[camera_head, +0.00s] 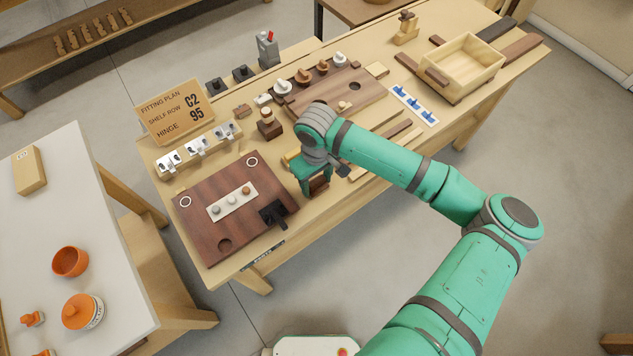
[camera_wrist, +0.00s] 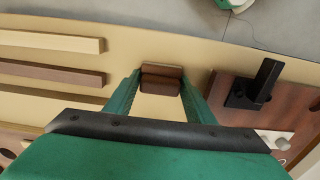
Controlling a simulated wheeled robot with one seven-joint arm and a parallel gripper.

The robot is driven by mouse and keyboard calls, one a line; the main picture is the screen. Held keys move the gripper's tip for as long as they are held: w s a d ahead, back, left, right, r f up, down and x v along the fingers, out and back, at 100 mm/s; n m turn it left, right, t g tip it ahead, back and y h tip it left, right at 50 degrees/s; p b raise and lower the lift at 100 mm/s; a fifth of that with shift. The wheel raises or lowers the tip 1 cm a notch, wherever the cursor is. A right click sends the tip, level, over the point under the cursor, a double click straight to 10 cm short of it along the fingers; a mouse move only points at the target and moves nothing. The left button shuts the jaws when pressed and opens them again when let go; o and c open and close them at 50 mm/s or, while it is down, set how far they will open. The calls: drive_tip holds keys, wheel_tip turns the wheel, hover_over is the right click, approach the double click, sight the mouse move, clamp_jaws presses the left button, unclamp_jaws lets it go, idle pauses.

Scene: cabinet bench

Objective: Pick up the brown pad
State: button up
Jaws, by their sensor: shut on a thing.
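The brown pad (camera_wrist: 161,80) is a small dark reddish-brown block with a lighter brown upper part. In the wrist view it sits between the green fingers of my gripper (camera_wrist: 160,88), which is shut on it. In the head view my gripper (camera_head: 313,184) is over the bench's front edge area, and part of the brown pad (camera_head: 319,185) shows below the fingers. My wrist hides the rest of it. I cannot tell whether the pad touches the bench top.
A dark wood board (camera_head: 200,191) with a black bracket (camera_head: 273,215) lies just left of my gripper. Wood strips (camera_wrist: 50,71) lie on the other side. A second board (camera_head: 365,96), blue clips (camera_head: 414,104) and an open wooden box (camera_head: 484,75) are farther along the bench.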

sight(316, 180)
drive_tip(key=shift+r, duration=0.4)
wheel_tip(316, 180, up, 2)
drive_tip(key=shift+r, duration=0.1)
drive_tip(key=s+a+r, duration=0.2)
drive_tip(key=s+r, duration=0.8)
drive_tip(key=s, duration=0.4)
drive_tip(key=shift+w+a, duration=0.1)
drive_tip(key=shift+a, duration=0.05)
drive_tip(key=o, duration=0.3)
drive_tip(key=c, duration=0.4)
drive_tip(key=shift+c, duration=0.2)
